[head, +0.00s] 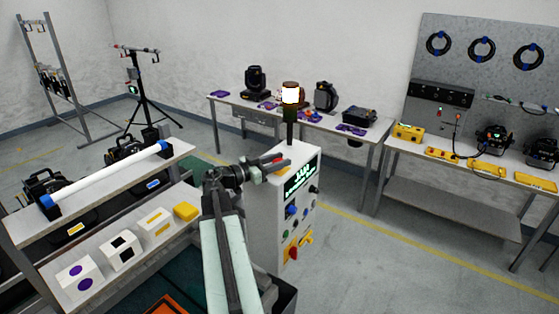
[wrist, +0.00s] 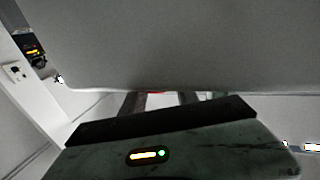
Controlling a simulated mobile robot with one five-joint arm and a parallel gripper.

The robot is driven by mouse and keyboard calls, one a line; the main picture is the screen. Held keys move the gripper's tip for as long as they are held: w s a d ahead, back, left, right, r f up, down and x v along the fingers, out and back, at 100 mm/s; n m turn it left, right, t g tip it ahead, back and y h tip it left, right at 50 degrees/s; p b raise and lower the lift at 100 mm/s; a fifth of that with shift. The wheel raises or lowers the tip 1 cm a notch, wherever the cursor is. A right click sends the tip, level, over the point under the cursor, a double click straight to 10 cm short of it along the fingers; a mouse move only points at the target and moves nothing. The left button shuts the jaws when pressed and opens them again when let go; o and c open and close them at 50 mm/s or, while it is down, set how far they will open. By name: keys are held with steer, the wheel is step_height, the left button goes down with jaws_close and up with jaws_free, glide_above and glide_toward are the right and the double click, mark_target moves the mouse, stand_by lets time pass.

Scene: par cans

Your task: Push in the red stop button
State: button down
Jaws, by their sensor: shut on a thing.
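A white control cabinet (head: 272,215) with a lit green display stands in the middle of the head view. My gripper (head: 278,161) reaches over its top from the left, with its fingers level. A small red part shows at the fingers, and the wrist view shows a sliver of a red thing (wrist: 156,94) between them. I cannot tell whether this is the stop button. A red and orange patch (head: 282,169) shows just below the fingers. A large grey surface (wrist: 190,45) hides the fingertips in the wrist view.
A lit stack light (head: 290,95) rises from the cabinet close behind my gripper. A red rotary handle on yellow (head: 291,249) is low on its front. A shelf (head: 45,237) with boxes and a white tube is at left. Floor (head: 370,265) is clear at right.

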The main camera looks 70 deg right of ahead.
steer(key=shift+f+b, duration=0.35)
steer(key=shift+f, duration=0.35)
steer(key=shift+s+a+r, duration=0.1)
steer(key=shift+r, duration=0.05)
steer(key=c, duration=0.9)
jaws_free()
steer(key=v, duration=0.7)
steer(key=shift+w+a, duration=0.3)
steer(key=shift+r, duration=0.15)
